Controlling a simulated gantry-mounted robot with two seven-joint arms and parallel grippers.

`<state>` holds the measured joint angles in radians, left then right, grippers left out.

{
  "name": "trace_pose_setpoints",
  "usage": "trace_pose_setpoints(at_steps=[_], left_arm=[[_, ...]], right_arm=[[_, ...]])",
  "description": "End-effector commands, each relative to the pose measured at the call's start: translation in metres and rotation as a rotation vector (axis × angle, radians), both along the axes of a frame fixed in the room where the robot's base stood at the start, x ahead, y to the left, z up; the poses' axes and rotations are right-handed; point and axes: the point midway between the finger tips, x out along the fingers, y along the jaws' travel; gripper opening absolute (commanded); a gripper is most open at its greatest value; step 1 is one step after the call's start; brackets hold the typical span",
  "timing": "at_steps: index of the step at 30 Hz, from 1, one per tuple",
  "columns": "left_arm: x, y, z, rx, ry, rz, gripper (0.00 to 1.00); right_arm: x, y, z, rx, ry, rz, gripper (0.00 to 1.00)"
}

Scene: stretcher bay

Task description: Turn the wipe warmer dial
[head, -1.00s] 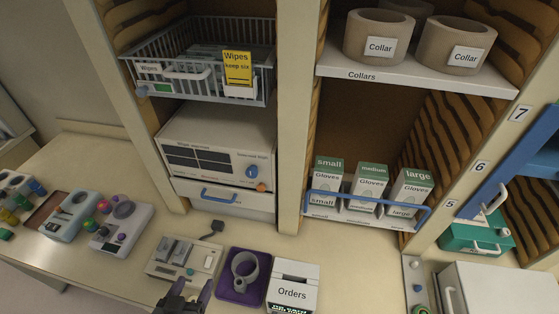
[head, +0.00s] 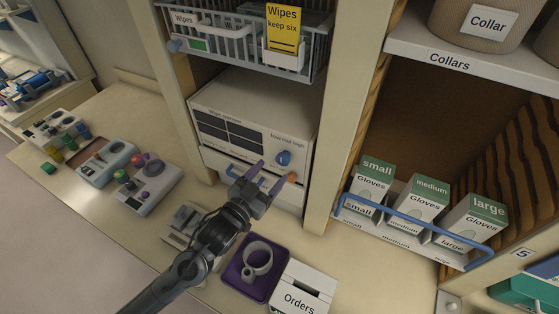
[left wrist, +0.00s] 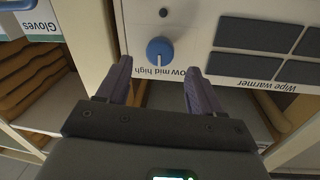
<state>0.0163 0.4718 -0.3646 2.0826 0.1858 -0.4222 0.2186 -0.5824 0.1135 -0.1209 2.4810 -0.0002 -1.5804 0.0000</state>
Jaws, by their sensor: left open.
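The wipe warmer (head: 240,105) is a pale box with dark panels on its front, standing in the cabinet bay below the wire basket. Its blue dial (head: 283,157) sits at the right of the front, under the words low, mid, high. In the left wrist view the dial (left wrist: 160,50) shows upside down with a white pointer line, beyond and between my fingertips. My left gripper (head: 268,175) is open and empty, in front of the warmer and just below the dial, apart from it. The fingers also show in the left wrist view (left wrist: 158,80). My right gripper is not in view.
A wire basket (head: 225,45) with a yellow Wipes card hangs above the warmer. Glove boxes (head: 420,200) stand behind a blue rail at right. The counter holds a purple tray (head: 238,277) with a grey ring and an Orders box (head: 302,290).

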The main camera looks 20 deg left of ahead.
Motion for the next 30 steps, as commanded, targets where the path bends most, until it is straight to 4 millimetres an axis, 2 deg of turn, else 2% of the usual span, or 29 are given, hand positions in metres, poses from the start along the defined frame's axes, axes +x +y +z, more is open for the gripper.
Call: trace_pose_setpoints(at_steps=[3,9,15,23,30], left_arm=[[0.019,-0.004,0.002,-0.002,0.000,0.002,0.66],[0.040,-0.009,0.001,-0.002,0.000,0.001,0.66],[0.049,-0.010,0.000,-0.001,0.001,0.001,0.66],[0.049,-0.010,-0.001,-0.001,0.001,0.001,0.66],[0.049,-0.010,-0.001,-0.001,0.001,0.001,0.31]], right_arm=[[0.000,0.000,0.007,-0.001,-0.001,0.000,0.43],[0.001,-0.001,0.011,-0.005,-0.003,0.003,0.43],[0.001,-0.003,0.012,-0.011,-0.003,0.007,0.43],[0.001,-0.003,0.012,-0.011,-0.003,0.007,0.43],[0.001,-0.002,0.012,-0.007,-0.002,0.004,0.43]])
